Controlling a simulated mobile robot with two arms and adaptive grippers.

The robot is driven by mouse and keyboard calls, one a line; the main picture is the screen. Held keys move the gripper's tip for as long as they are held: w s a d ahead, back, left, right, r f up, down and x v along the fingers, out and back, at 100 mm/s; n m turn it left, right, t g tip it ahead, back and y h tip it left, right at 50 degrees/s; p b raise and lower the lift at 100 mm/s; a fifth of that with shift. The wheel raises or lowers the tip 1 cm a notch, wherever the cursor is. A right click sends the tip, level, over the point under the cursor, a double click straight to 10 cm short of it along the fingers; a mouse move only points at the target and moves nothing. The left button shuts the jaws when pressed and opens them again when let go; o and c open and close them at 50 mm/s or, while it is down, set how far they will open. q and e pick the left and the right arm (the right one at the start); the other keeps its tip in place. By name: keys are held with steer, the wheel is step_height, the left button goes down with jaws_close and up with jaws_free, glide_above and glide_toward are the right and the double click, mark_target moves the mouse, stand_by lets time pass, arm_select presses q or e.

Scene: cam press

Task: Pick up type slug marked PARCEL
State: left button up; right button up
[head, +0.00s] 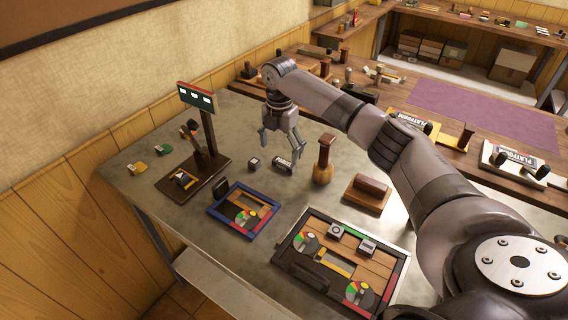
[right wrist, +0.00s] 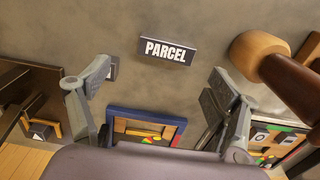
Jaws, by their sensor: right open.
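The type slug marked PARCEL (right wrist: 168,50) is a dark block with white capital letters on its face. It lies flat on the grey table, and in the head view the slug (head: 283,163) is just below my right gripper (head: 283,143). My right gripper is open and empty, its fingers pointing down. In the right wrist view, the slug lies beyond and between the spread fingers (right wrist: 160,80), apart from both. Its lettering is clear there but too small to read in the head view. My left gripper is not in view.
A small dark block (head: 254,164) lies left of the slug. A wooden-handled stamp (head: 323,160) stands close to its right. A blue-framed tray (head: 214,208), a larger tray (head: 280,247) and a press with a sign (head: 209,135) are nearby. Bare table lies around the slug.

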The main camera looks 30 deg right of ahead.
mark_target(283, 163)
steer(key=f, duration=0.1)
steer(key=f+p, duration=0.1)
steer(key=f, duration=0.2)
steer(key=shift+s+d+f, duration=0.25)
steer(key=shift+s+d, duration=0.05)
steer(key=shift+f, duration=0.25)
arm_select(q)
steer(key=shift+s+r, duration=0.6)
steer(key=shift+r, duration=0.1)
arm_select(e)
steer(key=shift+c, duration=0.3)
steer(key=c, duration=1.5)
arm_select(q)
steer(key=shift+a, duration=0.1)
arm_select(e)
steer(key=shift+r, duration=0.1)
steer(key=shift+c, duration=0.2)
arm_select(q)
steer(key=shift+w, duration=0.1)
arm_select(e)
steer(key=shift+w, duration=0.1)
